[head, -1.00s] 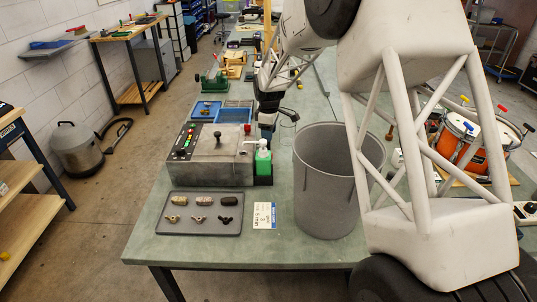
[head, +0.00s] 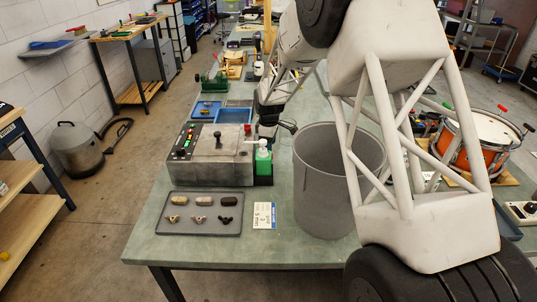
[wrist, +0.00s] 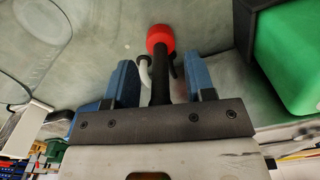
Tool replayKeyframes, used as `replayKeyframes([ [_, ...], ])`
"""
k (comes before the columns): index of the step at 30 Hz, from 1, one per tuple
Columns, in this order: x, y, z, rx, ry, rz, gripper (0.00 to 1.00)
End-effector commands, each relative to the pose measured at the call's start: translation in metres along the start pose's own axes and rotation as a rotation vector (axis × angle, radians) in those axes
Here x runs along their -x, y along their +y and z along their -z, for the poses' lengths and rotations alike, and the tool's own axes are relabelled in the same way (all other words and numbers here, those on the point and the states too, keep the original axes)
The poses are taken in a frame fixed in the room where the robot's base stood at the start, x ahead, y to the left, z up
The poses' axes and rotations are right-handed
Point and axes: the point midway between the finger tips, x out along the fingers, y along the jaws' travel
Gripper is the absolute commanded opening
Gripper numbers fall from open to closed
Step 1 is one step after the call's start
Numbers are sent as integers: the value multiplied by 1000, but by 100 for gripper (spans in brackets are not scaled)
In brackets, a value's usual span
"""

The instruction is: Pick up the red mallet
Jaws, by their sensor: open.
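In the wrist view, the red mallet (wrist: 160,38) shows as a round red head on a black shaft. The shaft runs down the picture between the two blue fingers of my gripper (wrist: 161,66). The fingers are open, with a visible gap on each side of the shaft. The near end of the shaft is hidden by the gripper body. In the head view my gripper (head: 268,128) is low behind the grey machine and green bottle, and I cannot make out the mallet there.
A large grey bin (head: 322,190) is to the right. A dark tray (head: 190,228) of small parts lies in front. An orange drum (head: 470,145) is at far right.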

Motion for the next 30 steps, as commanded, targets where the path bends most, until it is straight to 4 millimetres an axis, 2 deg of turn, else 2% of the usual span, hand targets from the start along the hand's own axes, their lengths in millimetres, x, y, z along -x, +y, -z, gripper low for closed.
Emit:
replayKeyframes([
  [7, 0, 0, 0, 0, 0, 0, 50],
  [17, 0, 0, 0, 0, 0, 0, 1],
  [30, 2, 0, 0, 0, 0, -1, 0],
])
